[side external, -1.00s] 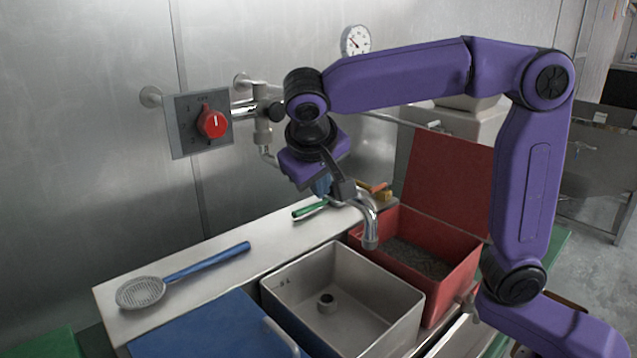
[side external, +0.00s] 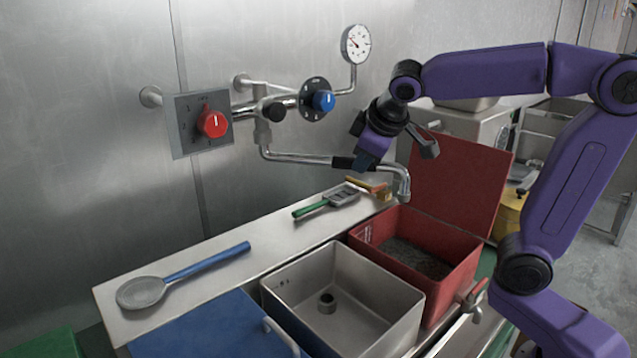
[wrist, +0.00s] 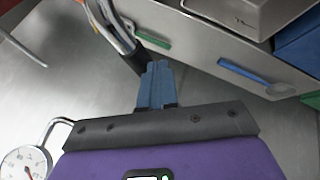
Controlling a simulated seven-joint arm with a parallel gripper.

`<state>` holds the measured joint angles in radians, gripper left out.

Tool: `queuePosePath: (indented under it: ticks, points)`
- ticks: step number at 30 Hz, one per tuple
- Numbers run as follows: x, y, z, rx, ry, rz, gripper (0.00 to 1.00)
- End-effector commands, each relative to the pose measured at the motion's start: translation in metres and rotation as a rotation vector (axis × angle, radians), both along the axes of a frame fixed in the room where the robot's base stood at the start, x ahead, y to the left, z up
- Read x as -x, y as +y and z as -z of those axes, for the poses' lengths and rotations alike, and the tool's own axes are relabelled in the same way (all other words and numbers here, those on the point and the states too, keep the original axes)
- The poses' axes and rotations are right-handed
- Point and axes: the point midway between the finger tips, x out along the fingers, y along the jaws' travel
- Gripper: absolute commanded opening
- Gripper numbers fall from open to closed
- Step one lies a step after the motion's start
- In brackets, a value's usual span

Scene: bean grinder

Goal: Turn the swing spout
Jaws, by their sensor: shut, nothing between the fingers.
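The swing spout (side external: 300,156) is a chrome pipe under the wall valve. It runs right along the wall, and its downturned end (side external: 403,187) hangs near the back corner of the red bin (side external: 455,266). A black sleeve (side external: 345,163) covers part of the pipe. In the wrist view the sleeve (wrist: 136,58) lies just left of my fingertips. My gripper (side external: 364,168) is shut and empty, its blue fingers (wrist: 158,68) together beside the sleeve. The fingers look very close to it; I cannot tell whether they touch.
A steel basin (side external: 285,290) stands left of the red bin, whose lid (side external: 460,185) is raised. A red knob (side external: 211,123), a blue knob (side external: 323,101) and a gauge (side external: 356,44) are on the wall. A skimmer (side external: 142,292) and a green-handled tool (side external: 311,208) lie on the ledge.

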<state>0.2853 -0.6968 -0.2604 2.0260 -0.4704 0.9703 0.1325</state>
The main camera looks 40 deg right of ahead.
Motion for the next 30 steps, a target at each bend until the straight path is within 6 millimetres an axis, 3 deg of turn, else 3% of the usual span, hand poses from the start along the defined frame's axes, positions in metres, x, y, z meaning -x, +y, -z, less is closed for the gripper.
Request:
queuePosePath:
  ticks: [6,12,30]
  points:
    - [-0.013,-0.024,0.0,0.0,0.001,0.006,0.0]
    - [-0.022,-0.036,0.0,0.0,0.001,0.004,0.0]
    - [-0.026,-0.04,0.0,0.0,0.002,0.002,0.0]
